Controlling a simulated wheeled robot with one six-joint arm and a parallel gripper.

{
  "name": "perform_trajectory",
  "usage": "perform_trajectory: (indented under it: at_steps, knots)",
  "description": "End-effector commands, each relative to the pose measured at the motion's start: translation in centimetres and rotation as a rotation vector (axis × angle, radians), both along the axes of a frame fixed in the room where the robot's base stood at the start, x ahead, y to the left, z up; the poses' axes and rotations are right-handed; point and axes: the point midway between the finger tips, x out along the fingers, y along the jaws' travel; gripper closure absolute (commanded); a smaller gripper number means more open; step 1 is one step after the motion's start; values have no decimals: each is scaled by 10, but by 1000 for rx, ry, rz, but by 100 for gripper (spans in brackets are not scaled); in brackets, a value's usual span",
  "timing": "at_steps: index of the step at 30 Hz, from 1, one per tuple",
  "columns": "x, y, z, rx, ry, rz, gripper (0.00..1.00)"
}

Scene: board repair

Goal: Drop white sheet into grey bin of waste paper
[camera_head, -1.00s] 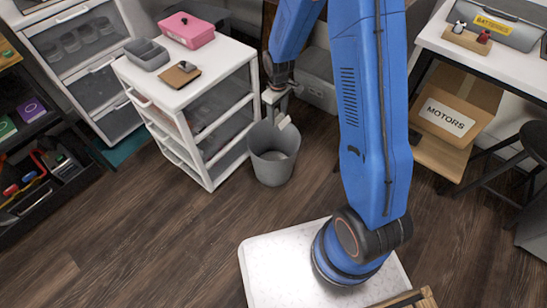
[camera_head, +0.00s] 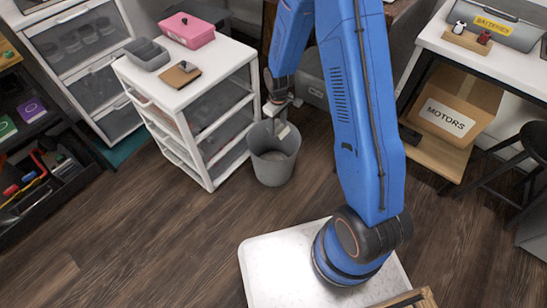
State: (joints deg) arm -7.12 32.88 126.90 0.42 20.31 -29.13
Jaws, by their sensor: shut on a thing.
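The grey bin (camera_head: 273,165) stands upright on the wooden floor, right of the white drawer unit. My gripper (camera_head: 279,125) points down at the bin's open mouth, its tips low at the rim and over the opening. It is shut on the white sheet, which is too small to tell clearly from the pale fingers. The bin's inside looks grey, and its bottom is partly hidden.
The white drawer unit (camera_head: 188,128) stands close left of the bin, with a pink box (camera_head: 187,30), a grey tray (camera_head: 146,53) and a clipboard (camera_head: 178,75) on top. A MOTORS carton (camera_head: 447,115) sits at right. Floor in front of the bin is clear.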

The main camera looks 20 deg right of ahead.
Motion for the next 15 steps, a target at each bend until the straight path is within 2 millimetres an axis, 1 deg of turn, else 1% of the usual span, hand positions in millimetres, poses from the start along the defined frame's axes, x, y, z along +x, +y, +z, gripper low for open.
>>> perform_trajectory:
  at_steps: [2,3,5,6,15]
  knots:
    - [0,0,0,0,0,0,67]
    - [0,0,0,0,0,0,45]
    - [0,0,0,0,0,0,30]
    - [0,0,0,0,0,0,25]
    - [0,0,1,0,0,0,25]
